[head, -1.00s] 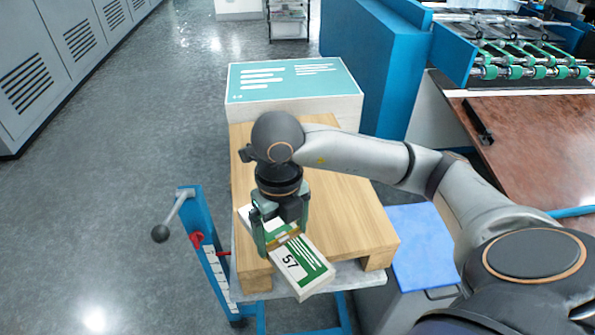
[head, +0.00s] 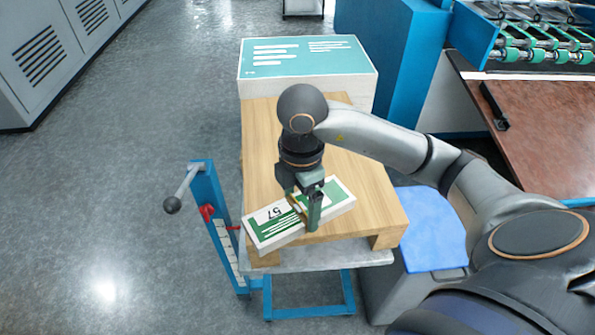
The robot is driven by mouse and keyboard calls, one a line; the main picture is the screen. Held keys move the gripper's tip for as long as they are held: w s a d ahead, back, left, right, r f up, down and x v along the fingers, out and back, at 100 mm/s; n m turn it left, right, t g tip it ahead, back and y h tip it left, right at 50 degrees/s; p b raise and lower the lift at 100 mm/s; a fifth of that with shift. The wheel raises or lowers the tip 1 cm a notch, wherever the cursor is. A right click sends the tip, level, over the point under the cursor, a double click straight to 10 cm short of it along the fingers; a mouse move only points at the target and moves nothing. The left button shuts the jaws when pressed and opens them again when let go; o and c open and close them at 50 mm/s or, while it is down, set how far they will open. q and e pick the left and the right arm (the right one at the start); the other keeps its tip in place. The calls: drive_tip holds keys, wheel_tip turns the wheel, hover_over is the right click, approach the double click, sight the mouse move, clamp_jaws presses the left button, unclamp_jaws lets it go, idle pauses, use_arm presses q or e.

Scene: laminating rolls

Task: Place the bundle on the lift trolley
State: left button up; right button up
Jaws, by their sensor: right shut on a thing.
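The bundle (head: 268,222) is a white and green block of printed sheets marked 57. My right gripper (head: 307,213) is shut on it near its middle. The bundle is over the front of the wooden pallet board, angled with its left end nearer me; I cannot tell whether it touches the wood. The lift trolley (head: 213,220) has a blue post with a lever and a pale platform (head: 345,257) that bears the wooden board (head: 375,205). My left gripper is not in view.
A large stack with a teal printed top (head: 308,62) stands at the board's far end. A grey bin with a blue lid (head: 430,230) is right of the trolley. A machine with a brown table (head: 545,130) is at the right. The floor at left is clear.

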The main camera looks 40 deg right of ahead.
drive_tip(key=w+d+f, duration=0.1)
drive_tip(key=w+f, duration=0.1)
drive_tip(key=w, duration=0.1)
drive_tip(key=w+d+f, duration=0.1)
drive_tip(key=w+f, duration=0.2)
drive_tip(key=w+d+f+b, duration=0.1)
drive_tip(key=w+d+f, duration=0.1)
drive_tip(key=w, duration=0.2)
drive_tip(key=shift+w+f, duration=0.1)
drive_tip(key=shift+f, duration=0.25)
drive_tip(key=shift+w+d+f, duration=0.2)
drive_tip(key=shift+w+f, duration=0.5)
drive_tip(key=shift+f, duration=1.6)
drive_tip(key=shift+f, duration=0.1)
drive_tip(key=o, duration=1.4)
drive_tip(key=shift+s, duration=0.1)
wheel_tip(320, 180, up, 12)
drive_tip(key=shift+r, duration=0.1)
